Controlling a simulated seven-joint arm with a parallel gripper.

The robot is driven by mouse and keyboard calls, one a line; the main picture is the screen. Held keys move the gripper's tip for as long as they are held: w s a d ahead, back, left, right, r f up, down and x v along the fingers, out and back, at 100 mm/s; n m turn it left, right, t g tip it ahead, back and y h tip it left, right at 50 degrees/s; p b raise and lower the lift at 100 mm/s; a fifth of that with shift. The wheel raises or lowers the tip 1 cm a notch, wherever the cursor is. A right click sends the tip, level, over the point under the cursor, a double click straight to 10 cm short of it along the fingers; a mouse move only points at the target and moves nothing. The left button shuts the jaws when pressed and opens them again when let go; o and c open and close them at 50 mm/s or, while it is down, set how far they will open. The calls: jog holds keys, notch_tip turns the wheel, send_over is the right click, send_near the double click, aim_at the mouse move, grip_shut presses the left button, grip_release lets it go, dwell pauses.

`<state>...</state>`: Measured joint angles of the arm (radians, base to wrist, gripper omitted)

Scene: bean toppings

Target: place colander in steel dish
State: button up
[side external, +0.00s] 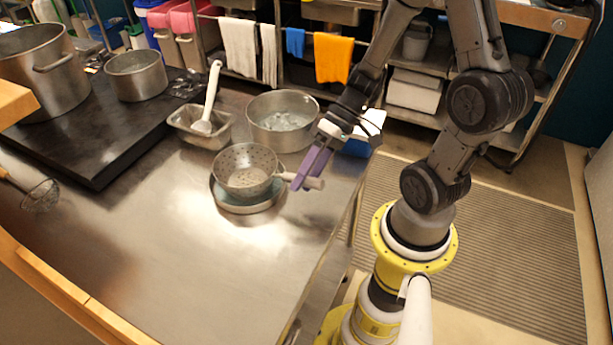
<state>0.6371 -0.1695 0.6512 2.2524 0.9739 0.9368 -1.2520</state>
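The colander (246,165) is a round metal bowl with holes and a light handle (315,183) pointing right. It sits in or just over a shallow round dish (246,207) with a pale blue-green inside; whether they touch is unclear. A rectangular steel dish (182,126) with a white scoop (206,110) in it stands behind, to the left. My gripper (303,184) has purple fingers pointing down at the colander's handle. One finger crosses in front of the handle; the gap between the fingers is not clear.
A round steel pot (270,138) stands close behind the colander. A black stove top (85,130) at left carries two pots (137,82) (52,95). A whisk (40,196) lies at the left edge. The front of the steel table (170,260) is clear.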

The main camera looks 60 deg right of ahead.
jog(key=shift+d+r, duration=0.2)
jog(key=shift+r, duration=0.15)
jog(key=v, duration=1)
jog(key=s+a+r+n+t+h, duration=0.2)
jog(key=s+a+r+h, duration=0.2)
jog(key=r+h, duration=0.3)
jog(key=shift+s+a+r+h, duration=0.25)
jog(key=shift+a+h, duration=0.35)
jog(key=shift+a, duration=0.3)
